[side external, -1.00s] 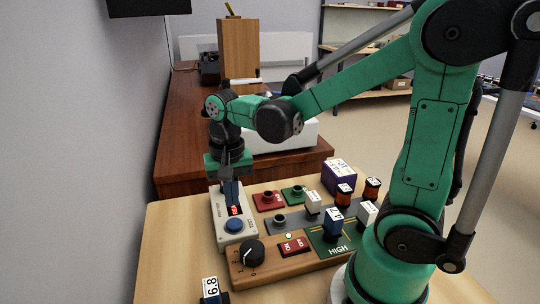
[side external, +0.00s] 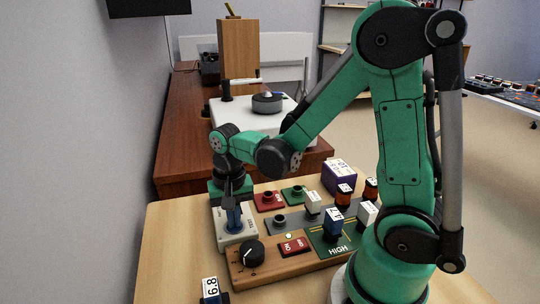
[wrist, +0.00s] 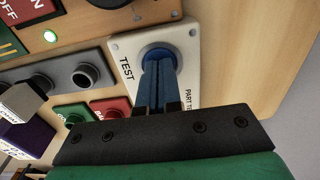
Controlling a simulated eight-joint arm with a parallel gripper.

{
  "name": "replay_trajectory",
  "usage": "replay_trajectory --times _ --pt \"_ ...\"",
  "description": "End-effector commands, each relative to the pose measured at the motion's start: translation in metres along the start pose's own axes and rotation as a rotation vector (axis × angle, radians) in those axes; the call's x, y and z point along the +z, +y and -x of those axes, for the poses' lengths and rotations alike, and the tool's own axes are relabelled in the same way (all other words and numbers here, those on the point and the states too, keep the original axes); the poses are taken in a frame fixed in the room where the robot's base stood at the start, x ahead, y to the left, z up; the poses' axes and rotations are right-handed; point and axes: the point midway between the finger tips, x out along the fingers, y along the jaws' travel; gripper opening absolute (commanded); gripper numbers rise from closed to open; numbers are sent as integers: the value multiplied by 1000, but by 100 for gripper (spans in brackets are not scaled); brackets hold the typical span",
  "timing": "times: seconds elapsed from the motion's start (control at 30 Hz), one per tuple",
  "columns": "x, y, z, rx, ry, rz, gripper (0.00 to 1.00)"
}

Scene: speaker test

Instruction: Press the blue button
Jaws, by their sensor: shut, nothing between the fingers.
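The blue button (wrist: 160,53) is round and sits on a white test box (wrist: 189,62) with the word TEST. The same box stands at the left of the device group in the side view (side external: 222,228). My gripper (wrist: 159,68) is shut and empty, pointing down with its blue fingers over the button. The fingertips overlap the button in the wrist view; I cannot tell whether they touch it or whether it is pushed in. In the side view my gripper (side external: 234,224) hides most or all of the button.
A wooden panel with a black knob (side external: 252,253) and a red switch (side external: 294,246) is in front. A green light (side external: 289,236) is lit on it. A white speaker tester (side external: 245,118) is behind.

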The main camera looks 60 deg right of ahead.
Motion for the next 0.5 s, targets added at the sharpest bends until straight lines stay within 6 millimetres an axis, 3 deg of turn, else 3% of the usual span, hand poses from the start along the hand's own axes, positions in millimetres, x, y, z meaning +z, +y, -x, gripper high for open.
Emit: replay_trajectory --times 0.1,0.5 --pt "0 0 -9 -4 5 0 0" --pt "-1 0 -8 -6 7 0 0"
